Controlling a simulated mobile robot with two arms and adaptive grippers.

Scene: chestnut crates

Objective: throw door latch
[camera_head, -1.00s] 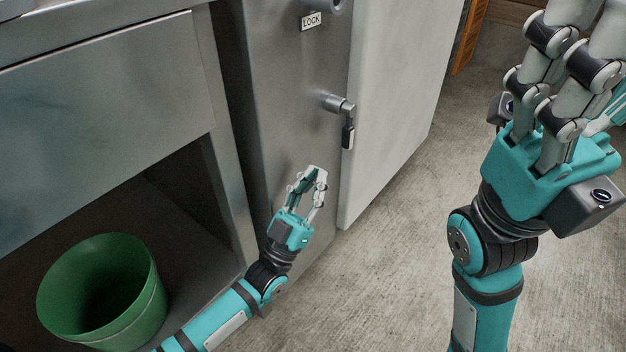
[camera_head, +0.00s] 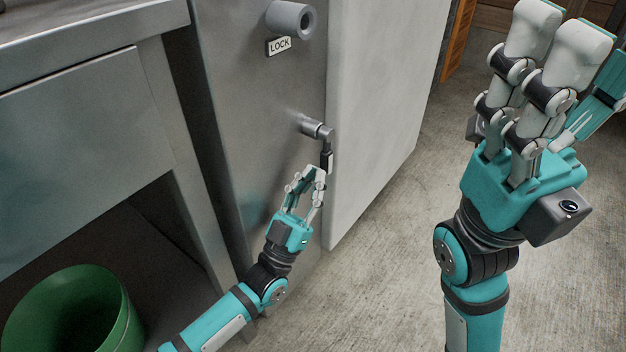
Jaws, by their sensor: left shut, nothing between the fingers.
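The door latch (camera_head: 318,129) is a grey metal lever on the steel door (camera_head: 255,110), with a short dark end (camera_head: 326,160) hanging down. I cannot tell whether the fingertips touch the latch. My right gripper (camera_head: 588,62) is raised at the right, fingers pointing up and spread open, with nothing seen in it, away from the latch.
A metal counter (camera_head: 90,120) with an open bay stands at the left, and a green bin (camera_head: 75,315) is inside it. A pale panel (camera_head: 375,100) is right of the door. Bare concrete floor (camera_head: 385,260) is clear in the middle.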

